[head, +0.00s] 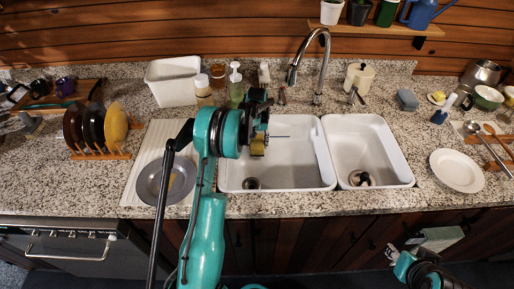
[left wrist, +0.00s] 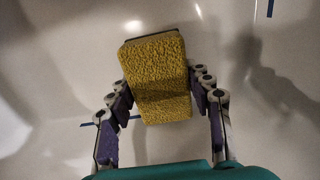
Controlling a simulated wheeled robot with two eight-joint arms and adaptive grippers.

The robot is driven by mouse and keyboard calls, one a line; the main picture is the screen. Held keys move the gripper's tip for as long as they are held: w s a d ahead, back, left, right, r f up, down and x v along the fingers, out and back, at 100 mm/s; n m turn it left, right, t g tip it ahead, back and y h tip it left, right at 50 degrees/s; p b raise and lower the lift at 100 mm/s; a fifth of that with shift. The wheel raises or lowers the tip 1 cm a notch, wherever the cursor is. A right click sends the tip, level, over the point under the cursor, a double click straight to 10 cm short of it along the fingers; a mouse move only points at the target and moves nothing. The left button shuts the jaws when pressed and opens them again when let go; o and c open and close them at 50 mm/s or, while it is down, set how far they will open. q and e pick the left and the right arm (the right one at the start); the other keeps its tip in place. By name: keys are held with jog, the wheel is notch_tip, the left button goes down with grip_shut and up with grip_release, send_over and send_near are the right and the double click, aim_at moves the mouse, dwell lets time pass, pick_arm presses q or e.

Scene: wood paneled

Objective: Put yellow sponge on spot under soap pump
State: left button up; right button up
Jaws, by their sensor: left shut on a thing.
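The yellow sponge (head: 257,149) hangs below my left gripper (head: 260,135), over the left sink basin. In the left wrist view the sponge (left wrist: 157,80) sits between the two fingers of my left gripper (left wrist: 160,85), which is shut on it. The soap pump (head: 236,88), a greenish bottle with a white top, stands behind the basin, partly hidden by my left arm. A short blue line (head: 280,137) shows on the basin's back wall, and blue marks (left wrist: 270,8) also show in the left wrist view. My right gripper (head: 392,254) is low at right, its jaws unclear.
The left basin (head: 300,165) and right basin (head: 375,145) are white. A faucet (head: 322,70) rises behind them. A white plate (head: 457,170) lies at right.

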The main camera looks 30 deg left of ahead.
pick_arm(q)
jog(key=shift+f, duration=0.9)
jog(key=shift+r, duration=0.1)
jog(key=o, duration=0.9)
